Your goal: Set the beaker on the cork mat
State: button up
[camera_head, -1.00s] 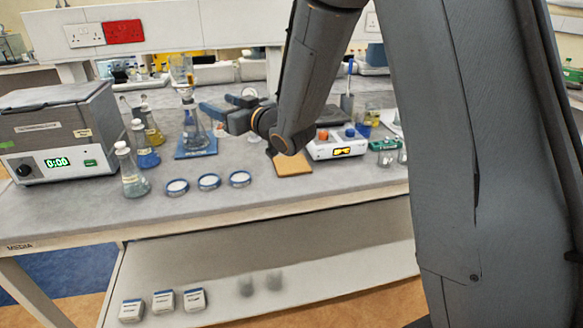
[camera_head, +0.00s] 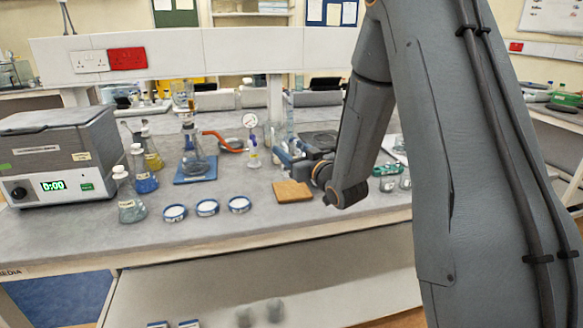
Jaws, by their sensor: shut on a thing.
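The cork mat (camera_head: 292,191) is a tan square lying flat and bare on the grey bench, just in front of my gripper. My gripper (camera_head: 282,146) has blue fingers and points toward the back left, behind the mat and above the bench. It is shut on what looks like a clear glass beaker (camera_head: 271,131). The beaker is small and faint here, so its outline, contents and base are hard to make out. My wrist hides part of the bench to the right of the mat.
A flask with an orange hose (camera_head: 193,150) stands on a blue pad left of the gripper, near a small gauge (camera_head: 251,130). Three shallow dishes (camera_head: 207,207) lie left of the mat. Small glass vessels (camera_head: 387,184) stand at the right. The bench's front edge is clear.

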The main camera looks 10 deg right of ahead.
jog(key=shift+f+p, duration=0.45)
jog(key=shift+f, duration=2.05)
jog(key=shift+f, duration=0.1)
jog(key=shift+f, duration=0.1)
jog(key=o, duration=1.2)
jog(key=shift+r, duration=0.25)
jog(key=b+v, duration=0.3)
jog(key=v, duration=0.9)
